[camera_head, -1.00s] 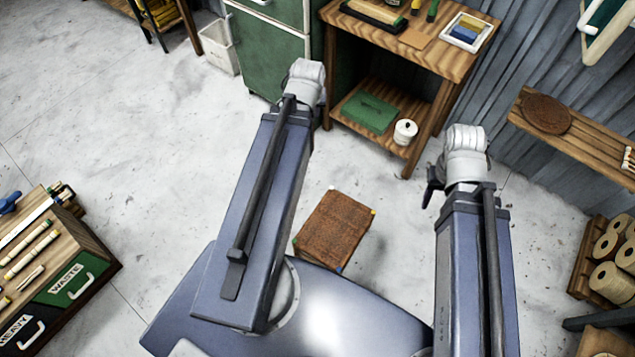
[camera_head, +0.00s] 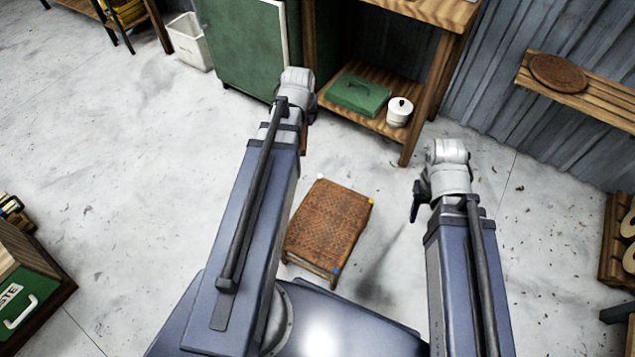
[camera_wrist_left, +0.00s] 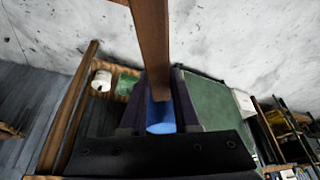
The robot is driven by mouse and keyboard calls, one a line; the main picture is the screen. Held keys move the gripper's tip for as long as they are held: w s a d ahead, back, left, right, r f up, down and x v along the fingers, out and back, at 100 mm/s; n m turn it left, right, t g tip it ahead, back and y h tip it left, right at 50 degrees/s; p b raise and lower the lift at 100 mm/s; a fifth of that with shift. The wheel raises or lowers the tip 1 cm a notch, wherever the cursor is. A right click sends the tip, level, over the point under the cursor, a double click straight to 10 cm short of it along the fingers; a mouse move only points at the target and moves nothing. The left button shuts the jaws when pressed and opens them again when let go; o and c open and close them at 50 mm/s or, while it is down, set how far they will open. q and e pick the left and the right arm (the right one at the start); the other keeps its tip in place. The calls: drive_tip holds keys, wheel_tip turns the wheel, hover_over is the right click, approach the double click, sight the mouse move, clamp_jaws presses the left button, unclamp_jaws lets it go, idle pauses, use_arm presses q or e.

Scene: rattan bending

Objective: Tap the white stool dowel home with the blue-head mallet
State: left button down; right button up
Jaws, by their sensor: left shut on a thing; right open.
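The stool (camera_head: 328,225) has a brown woven top and stands on the floor between my arms in the head view. The white dowel (camera_head: 319,177) shows at its far left corner. A yellow dowel (camera_head: 372,201) and a blue one (camera_head: 336,270) mark two other corners. In the left wrist view, my left gripper (camera_wrist_left: 160,102) is shut on the mallet (camera_wrist_left: 150,42), with its wooden shaft running up and blue showing between the fingers. My left arm mostly hides that gripper in the head view. My right gripper (camera_head: 416,203) is open and empty, right of the stool.
A wooden workbench (camera_head: 408,150) with a green box (camera_head: 358,94) and a white pot (camera_head: 399,111) on its lower shelf stands beyond my arms. A green cabinet (camera_head: 240,45) is beside it. Open floor surrounds the stool.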

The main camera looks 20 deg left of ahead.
use_arm(q)
drive_tip(key=w+f+m+b, duration=0.1)
drive_tip(key=w+f+b, duration=0.2)
drive_tip(key=f+b, duration=1.3)
drive_tip(key=w+f+b, duration=0.4)
drive_tip(key=f+b, duration=1.2)
drive_tip(key=f, duration=0.2)
drive_tip(key=shift+w+d+f+m+h, duration=0.2)
drive_tip(key=shift+d+m+h, duration=0.1)
drive_tip(key=shift+d+m, duration=0.1)
drive_tip(key=shift+r, duration=0.1)
drive_tip(key=shift+f+b, duration=1.85)
drive_tip(key=shift+f, duration=0.05)
drive_tip(key=shift+f, duration=0.1)
drive_tip(key=shift+f+b, duration=0.4)
drive_tip(key=shift+b, duration=0.1)
